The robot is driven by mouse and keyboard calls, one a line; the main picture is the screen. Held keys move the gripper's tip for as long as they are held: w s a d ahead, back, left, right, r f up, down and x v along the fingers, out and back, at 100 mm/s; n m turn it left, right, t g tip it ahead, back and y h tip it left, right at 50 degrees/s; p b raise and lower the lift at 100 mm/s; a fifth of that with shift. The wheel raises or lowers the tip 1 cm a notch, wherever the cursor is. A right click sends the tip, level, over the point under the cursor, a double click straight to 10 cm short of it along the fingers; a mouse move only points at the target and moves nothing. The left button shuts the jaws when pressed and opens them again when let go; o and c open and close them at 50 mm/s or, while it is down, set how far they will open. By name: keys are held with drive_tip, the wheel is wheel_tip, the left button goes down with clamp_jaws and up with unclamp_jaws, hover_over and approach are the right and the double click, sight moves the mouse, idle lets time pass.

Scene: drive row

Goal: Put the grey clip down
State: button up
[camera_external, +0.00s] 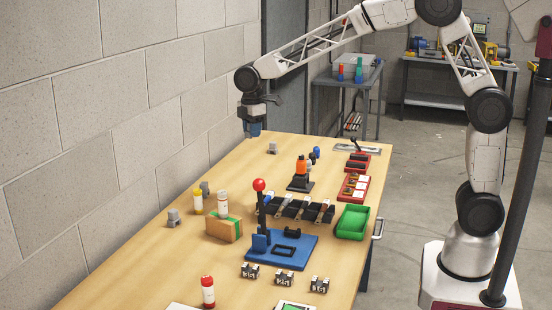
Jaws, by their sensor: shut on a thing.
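My gripper (254,127) is at the end of the outstretched arm, pointing down above the far left part of the wooden table, near the wall. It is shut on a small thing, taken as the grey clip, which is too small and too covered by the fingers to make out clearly. The held thing is above the tabletop. A small grey piece (272,148) stands on the table just right of and below the gripper.
The table (130,262) is bare around its far left corner. A blue lever fixture (290,248) with a red knob, a green tray (352,222), a black rack (296,209), red trays (353,187) and an orange-topped item (301,168) fill the middle and right. The block wall borders the left.

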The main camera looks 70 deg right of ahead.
drive_tip(key=s+d+m, duration=0.2)
drive_tip(key=s+d, duration=0.1)
drive_tip(key=d, duration=1)
drive_tip(key=f, duration=1.7)
drive_tip(key=shift+w+f, duration=0.3)
drive_tip(key=shift+f, duration=0.1)
drive_tip(key=shift+w, duration=0.1)
hover_over(236, 176)
drive_tip(key=shift+a+f, duration=0.2)
drive_tip(key=shift+f, duration=0.5)
drive_tip(key=shift+f, duration=0.1)
drive_tip(key=shift+f, duration=1.65)
drive_tip(key=shift+f, duration=0.15)
drive_tip(key=o, duration=0.9)
